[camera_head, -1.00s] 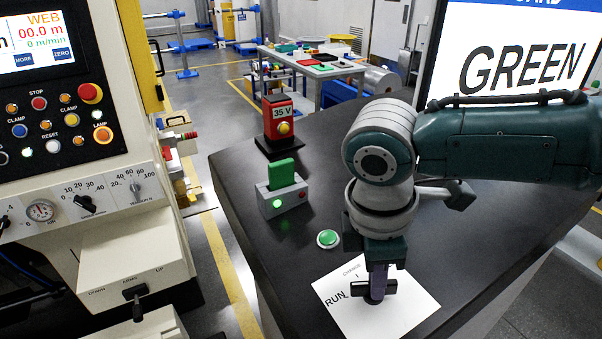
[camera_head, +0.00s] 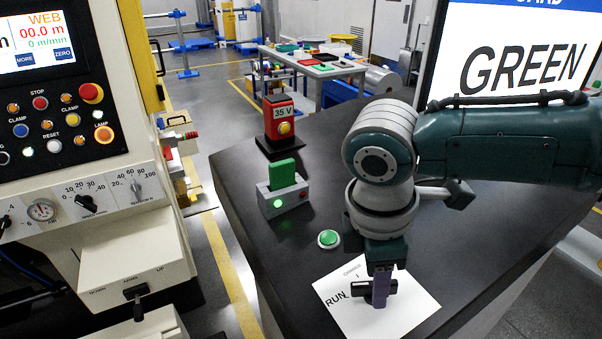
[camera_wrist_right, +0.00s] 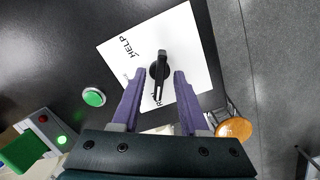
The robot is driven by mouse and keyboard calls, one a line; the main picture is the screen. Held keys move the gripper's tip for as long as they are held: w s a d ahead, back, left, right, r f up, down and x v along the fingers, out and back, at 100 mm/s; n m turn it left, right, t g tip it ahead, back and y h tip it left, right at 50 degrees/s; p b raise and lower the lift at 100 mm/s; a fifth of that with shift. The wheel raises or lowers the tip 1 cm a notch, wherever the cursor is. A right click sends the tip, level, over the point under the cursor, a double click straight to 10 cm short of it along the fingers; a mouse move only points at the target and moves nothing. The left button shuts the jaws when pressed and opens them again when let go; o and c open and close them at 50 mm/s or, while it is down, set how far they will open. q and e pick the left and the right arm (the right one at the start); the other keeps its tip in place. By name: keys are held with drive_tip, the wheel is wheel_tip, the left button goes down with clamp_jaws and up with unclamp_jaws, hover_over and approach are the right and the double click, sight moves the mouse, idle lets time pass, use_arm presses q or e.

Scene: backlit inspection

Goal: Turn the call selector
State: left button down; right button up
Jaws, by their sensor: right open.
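The call selector is a black bar-shaped knob (camera_head: 360,289) on a white card (camera_head: 405,310) on the dark table. Its bar lies with one end toward the word RUN; CHANGE is also printed on the card. In the right wrist view the knob (camera_wrist_right: 160,66) stands between two spread purple fingers, with a gap on each side, and HELP is readable on the card (camera_wrist_right: 185,35). My right gripper (camera_head: 380,288) points down over the knob, open, its near finger hiding part of it. My left gripper is out of view.
A green button (camera_head: 328,239), a grey box with a green block and lit lamp (camera_head: 283,196), and a red 35 V unit (camera_head: 280,122) stand on the table. A screen (camera_head: 515,60) reads GREEN. A machine control panel (camera_head: 65,130) is at left.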

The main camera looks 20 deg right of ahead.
drive_tip(key=shift+r, duration=0.1)
wheel_tip(320, 180, up, 10)
drive_tip(key=a, duration=0.1)
drive_tip(key=shift+a+b, duration=0.3)
drive_tip(key=shift+f, duration=0.2)
